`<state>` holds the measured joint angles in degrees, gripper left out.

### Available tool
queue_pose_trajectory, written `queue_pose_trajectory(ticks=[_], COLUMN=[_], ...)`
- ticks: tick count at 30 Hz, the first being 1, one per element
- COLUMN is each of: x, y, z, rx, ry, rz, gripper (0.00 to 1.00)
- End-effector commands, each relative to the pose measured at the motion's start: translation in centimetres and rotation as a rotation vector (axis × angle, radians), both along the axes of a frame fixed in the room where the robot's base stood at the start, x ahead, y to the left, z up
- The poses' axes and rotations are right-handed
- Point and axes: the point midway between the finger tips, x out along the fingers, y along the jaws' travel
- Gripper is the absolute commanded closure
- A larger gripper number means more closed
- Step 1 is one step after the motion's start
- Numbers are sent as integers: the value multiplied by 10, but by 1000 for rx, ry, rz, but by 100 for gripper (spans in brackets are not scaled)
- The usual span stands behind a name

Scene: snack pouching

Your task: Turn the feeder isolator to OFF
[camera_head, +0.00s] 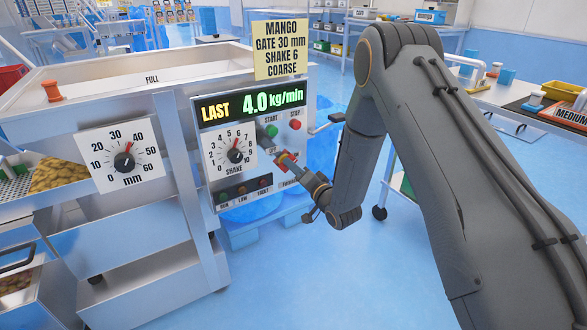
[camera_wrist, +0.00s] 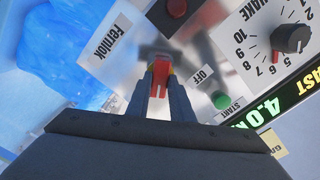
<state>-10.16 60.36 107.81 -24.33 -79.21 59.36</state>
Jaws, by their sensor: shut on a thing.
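The red feeder isolator handle (camera_wrist: 159,78), with yellow showing beside it, is between the fingertips of my gripper (camera_wrist: 160,84) in the wrist view. My gripper is shut on it. The OFF label (camera_wrist: 202,75) is on the panel just to the right of the handle. In the head view my gripper (camera_head: 293,166) is at the lower right of the feeder's control panel, and it hides most of the isolator. The handle's exact pointing is hard to tell.
The display (camera_head: 250,103) above reads LAST 4.0 kg/min. A mm dial (camera_head: 123,161) is on the left. Blue floor (camera_head: 330,260) lies open below.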

Motion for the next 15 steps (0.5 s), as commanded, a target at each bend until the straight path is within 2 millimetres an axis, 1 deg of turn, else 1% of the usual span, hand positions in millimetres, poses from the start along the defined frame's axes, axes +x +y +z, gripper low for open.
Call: queue_pose_trajectory(ticks=[8,15], x=[0,-1], y=[0,0], z=[0,0], rx=[-86,-248], ry=[-56,-166], rz=[0,0], gripper=[100,100])
